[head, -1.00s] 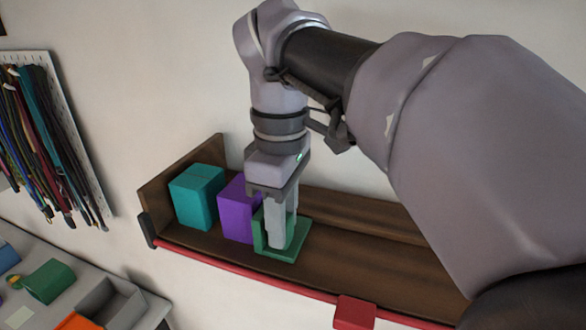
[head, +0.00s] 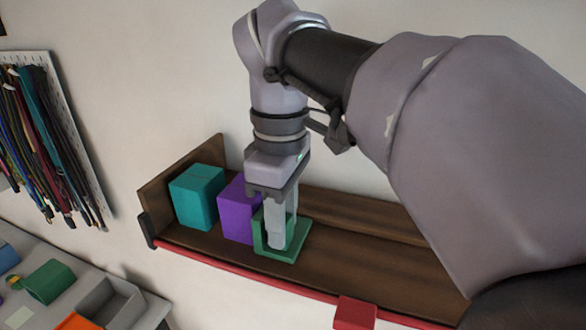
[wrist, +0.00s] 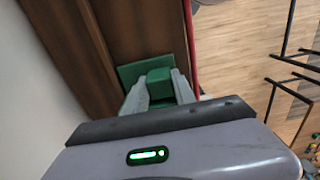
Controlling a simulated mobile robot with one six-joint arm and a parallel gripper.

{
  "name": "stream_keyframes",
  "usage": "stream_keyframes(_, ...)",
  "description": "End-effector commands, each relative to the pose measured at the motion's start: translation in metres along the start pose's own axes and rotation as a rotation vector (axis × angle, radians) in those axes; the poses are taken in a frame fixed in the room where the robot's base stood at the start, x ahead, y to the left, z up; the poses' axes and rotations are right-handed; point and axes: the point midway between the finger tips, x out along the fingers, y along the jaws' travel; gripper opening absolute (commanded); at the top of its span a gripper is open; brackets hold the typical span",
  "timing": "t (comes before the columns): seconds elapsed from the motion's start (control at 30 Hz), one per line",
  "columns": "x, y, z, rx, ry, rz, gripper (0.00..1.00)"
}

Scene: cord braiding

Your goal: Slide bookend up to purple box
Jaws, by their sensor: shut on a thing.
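The green bookend (head: 293,250) stands on the wooden shelf, with its flat base reaching to the right. It also shows in the wrist view (wrist: 133,73). My gripper (head: 277,245) points down and is shut on the bookend, with one finger on each side of a green block part (wrist: 158,83). The purple box (head: 236,215) stands just left of the bookend's upright plate. In the head view they look very close; I cannot tell whether they touch. The gripper hides part of the purple box and the bookend.
A teal box (head: 196,197) stands left of the purple box, near the shelf's end wall (head: 170,178). A red rail with a red block (head: 355,312) runs along the shelf's front edge. The wooden shelf (head: 370,265) is clear to the right of the bookend.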

Motion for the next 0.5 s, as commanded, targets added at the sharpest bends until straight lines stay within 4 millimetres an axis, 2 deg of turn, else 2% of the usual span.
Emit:
stream_keyframes(0.4,0.0004,-0.0003,0.0,0.0,0.0,-0.002,0.0)
stream_keyframes(0.5,-0.0026,-0.0003,0.0055,0.001,-0.002,-0.003,0.0)
